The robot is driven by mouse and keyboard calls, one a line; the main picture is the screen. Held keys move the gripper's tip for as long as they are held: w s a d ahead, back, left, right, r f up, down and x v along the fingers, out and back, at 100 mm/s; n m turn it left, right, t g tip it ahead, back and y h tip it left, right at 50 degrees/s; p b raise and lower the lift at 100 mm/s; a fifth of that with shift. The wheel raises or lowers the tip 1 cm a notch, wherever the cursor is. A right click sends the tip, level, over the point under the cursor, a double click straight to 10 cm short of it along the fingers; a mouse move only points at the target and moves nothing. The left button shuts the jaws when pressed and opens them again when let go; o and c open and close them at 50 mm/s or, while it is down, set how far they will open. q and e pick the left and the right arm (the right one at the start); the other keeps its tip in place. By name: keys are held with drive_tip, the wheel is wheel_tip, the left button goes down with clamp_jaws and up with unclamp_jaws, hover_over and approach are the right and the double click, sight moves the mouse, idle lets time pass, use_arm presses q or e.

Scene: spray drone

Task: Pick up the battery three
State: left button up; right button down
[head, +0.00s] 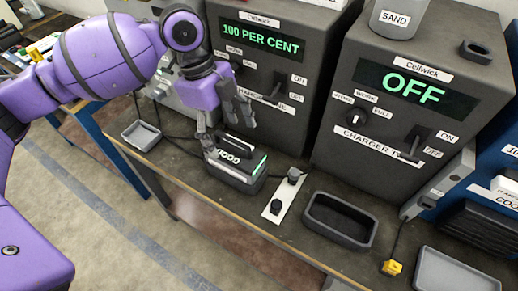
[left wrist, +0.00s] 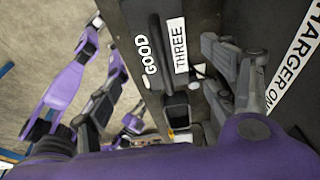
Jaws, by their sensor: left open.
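Battery three (head: 232,180) is a dark box with a carrying handle and a lit green strip on one end. It stands on the bench in front of the left charger. In the left wrist view the battery (left wrist: 150,88) shows the labels GOOD and THREE. My left gripper (head: 226,132) is open just above it, pointing down. In the left wrist view its fingers stand on either side of the battery, with the dark handle between them. I cannot tell whether a finger touches the battery. My right gripper is not in view.
The left charger (head: 258,80) reads 100 PER CENT; the right charger (head: 390,135) reads OFF. A white strip with black knobs (head: 283,197), a dark tray (head: 340,220) and a yellow connector (head: 391,267) lie to the right. A small grey tray (head: 141,135) is to the left.

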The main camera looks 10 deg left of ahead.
sight(237, 151)
use_arm(q)
drive_tip(key=x, duration=0.2)
drive_tip(key=shift+s+a+f, duration=0.1)
drive_tip(key=shift+f, duration=0.2)
drive_tip(key=x, duration=0.5)
drive_tip(key=shift+w+d+f, duration=0.1)
drive_tip(key=shift+w+d, duration=0.1)
drive_tip(key=shift+w, duration=0.15)
clamp_jaws()
drive_tip(key=shift+w, duration=0.1)
